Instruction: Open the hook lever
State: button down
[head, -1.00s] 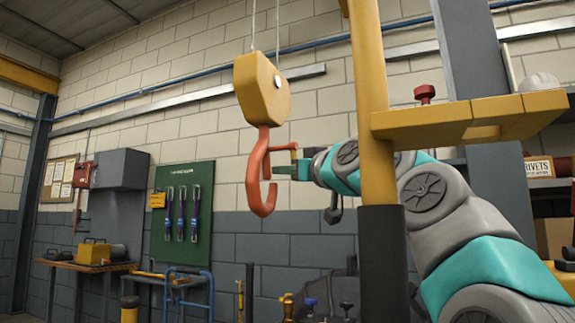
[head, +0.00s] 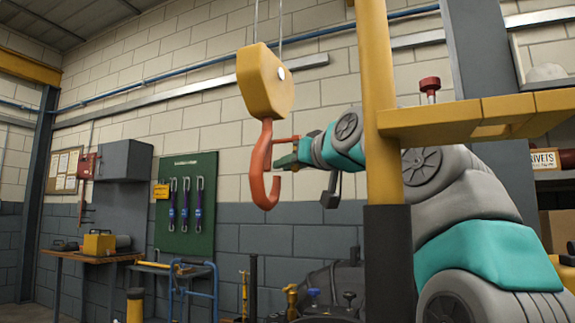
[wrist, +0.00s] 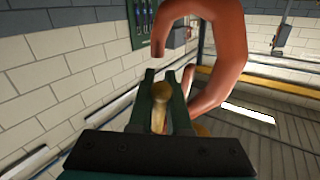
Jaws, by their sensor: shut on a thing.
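The orange-red hook (head: 258,170) hangs under a yellow block (head: 265,82) in the head view. A thin red lever (head: 287,139) reaches right from the hook's upper shank toward my gripper (head: 285,160). In the wrist view, the hook (wrist: 228,45) curves close in front of my gripper (wrist: 168,75). The dark green fingers are shut on a brass-coloured knob (wrist: 159,98), which appears to be the lever's handle. Part of the lever is hidden behind the fingers. The hook's mouth looks clear in the head view, but I cannot tell the latch's exact position.
A yellow post (head: 378,100) with a dark lower sleeve stands in front of my arm. A yellow ledge (head: 470,118) juts from it to the right. A green tool board (head: 200,205) and a workbench (head: 85,256) are behind at the left. Space left of the hook is clear.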

jog(key=shift+s+m, duration=0.2)
jog(key=shift+m, duration=0.2)
dwell(0.8)
jog(key=c, duration=1.2)
grip_release()
jog(key=shift+o, duration=0.2)
